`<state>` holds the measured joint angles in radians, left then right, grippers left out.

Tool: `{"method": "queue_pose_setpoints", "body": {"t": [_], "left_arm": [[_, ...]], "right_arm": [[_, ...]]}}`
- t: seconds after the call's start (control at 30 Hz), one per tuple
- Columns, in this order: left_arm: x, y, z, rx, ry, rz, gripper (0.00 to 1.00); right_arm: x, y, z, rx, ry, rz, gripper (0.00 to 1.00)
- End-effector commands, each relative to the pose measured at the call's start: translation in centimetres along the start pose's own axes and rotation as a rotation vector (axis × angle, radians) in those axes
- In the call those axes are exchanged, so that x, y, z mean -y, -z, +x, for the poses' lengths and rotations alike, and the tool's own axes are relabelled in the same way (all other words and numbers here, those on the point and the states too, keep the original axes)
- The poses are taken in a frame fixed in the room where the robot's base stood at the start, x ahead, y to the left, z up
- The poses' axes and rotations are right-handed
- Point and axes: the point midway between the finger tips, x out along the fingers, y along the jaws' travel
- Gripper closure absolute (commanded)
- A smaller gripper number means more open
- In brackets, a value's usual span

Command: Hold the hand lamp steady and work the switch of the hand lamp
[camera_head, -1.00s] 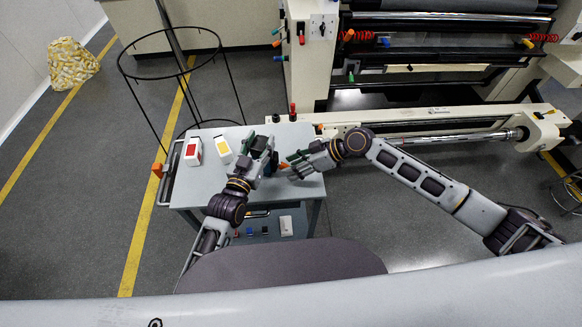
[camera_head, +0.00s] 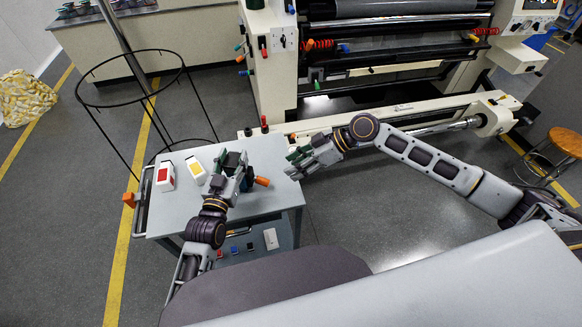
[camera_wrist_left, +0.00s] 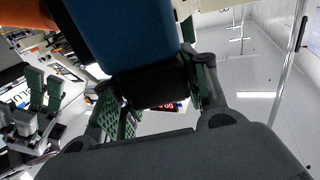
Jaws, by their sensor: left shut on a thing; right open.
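The hand lamp (camera_head: 262,181) shows an orange end in the head view, on the right side of my left gripper (camera_head: 233,168). My left gripper is shut on it, above the grey table. In the left wrist view the lamp's blue and black body (camera_wrist_left: 125,40) sits between the green-padded fingers (camera_wrist_left: 162,95), with orange at the top left. My right gripper (camera_head: 302,157) is open and empty, up and right of the lamp and apart from it. Its green-padded fingers also show at the left of the wrist view (camera_wrist_left: 42,98). I cannot make out the lamp's switch.
The grey table (camera_head: 262,150) carries a white box with a red face (camera_head: 166,175) and one with a yellow face (camera_head: 196,170) at left. Small items lie on its lower shelf (camera_head: 270,238). A black hoop frame (camera_head: 90,103) and a large machine (camera_head: 390,115) stand behind.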

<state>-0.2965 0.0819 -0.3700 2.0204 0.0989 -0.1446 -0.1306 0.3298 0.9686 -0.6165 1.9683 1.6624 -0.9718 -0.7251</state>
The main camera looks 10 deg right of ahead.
Motion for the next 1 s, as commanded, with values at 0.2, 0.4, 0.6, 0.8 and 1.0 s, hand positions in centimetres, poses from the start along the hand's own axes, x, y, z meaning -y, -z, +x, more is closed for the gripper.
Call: {"method": "queue_pose_setpoints", "body": {"t": [0.2,0.4,0.6,0.8,1.0], "left_arm": [[-0.06,-0.67,-0.1,0.014,-0.001,0.0,0.84],[-0.06,-0.66,-0.1,0.014,-0.001,0.0,0.84],[-0.04,-0.49,-0.07,0.01,-0.001,0.0,0.31],[-0.03,-0.28,-0.04,0.006,-0.001,0.0,0.31],[-0.01,-0.15,-0.08,0.003,0.0,0.0,0.31]], "right_arm": [[-0.01,-0.01,-0.14,0.0,0.0,0.0,0.56],[-0.02,0.0,-0.12,0.0,0.0,0.0,0.56],[-0.02,0.01,-0.11,-0.001,0.0,0.0,0.56],[-0.02,0.02,-0.12,-0.001,0.0,0.0,0.56],[-0.02,0.02,-0.12,-0.001,0.0,0.0,0.56]]}}
